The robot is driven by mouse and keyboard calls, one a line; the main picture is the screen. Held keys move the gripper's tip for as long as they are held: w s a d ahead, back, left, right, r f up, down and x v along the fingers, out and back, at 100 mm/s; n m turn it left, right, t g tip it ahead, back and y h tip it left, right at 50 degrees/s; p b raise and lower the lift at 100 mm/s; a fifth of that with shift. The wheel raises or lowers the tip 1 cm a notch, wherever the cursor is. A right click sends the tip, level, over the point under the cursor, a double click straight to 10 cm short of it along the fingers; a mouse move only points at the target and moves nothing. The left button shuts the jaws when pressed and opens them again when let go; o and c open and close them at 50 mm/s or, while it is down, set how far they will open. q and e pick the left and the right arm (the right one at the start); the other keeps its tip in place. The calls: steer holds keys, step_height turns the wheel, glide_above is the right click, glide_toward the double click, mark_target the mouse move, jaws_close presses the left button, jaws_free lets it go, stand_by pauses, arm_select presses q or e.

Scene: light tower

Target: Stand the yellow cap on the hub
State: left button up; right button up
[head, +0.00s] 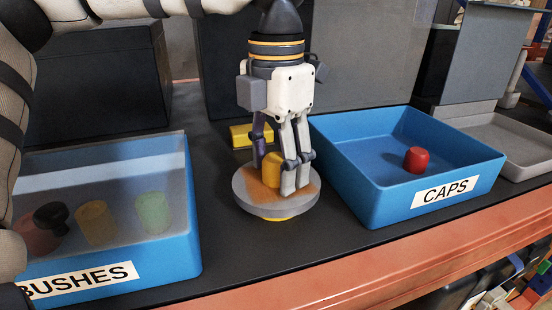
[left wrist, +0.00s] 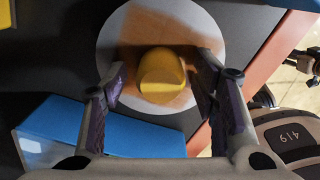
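The yellow cap (head: 271,172) stands on the orange-brown patch of a round grey disc (head: 246,196), which looks like the hub, in the middle of the bench. The left wrist view shows the cap (left wrist: 162,72) near the centre of the disc (left wrist: 112,42), seen from above. My left gripper (head: 276,176) points down over the disc with its fingers on either side of the cap. It is open, with gaps between cap and fingers in the left wrist view. The fingers partly hide the cap in the head view. My right gripper is not in view.
The blue CAPS bin (head: 365,200) at right holds one red cap (head: 416,160). The blue BUSHES bin (head: 180,255) at left, under a translucent cover, holds several coloured pieces. A yellow block (head: 240,135) lies behind the disc. A grey tray (head: 520,140) stands far right.

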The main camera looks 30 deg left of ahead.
mark_target(276, 158)
arm_select(q)
step_height(276, 158, up, 12)
steer(key=shift+r, duration=0.2)
stand_by(0.4)
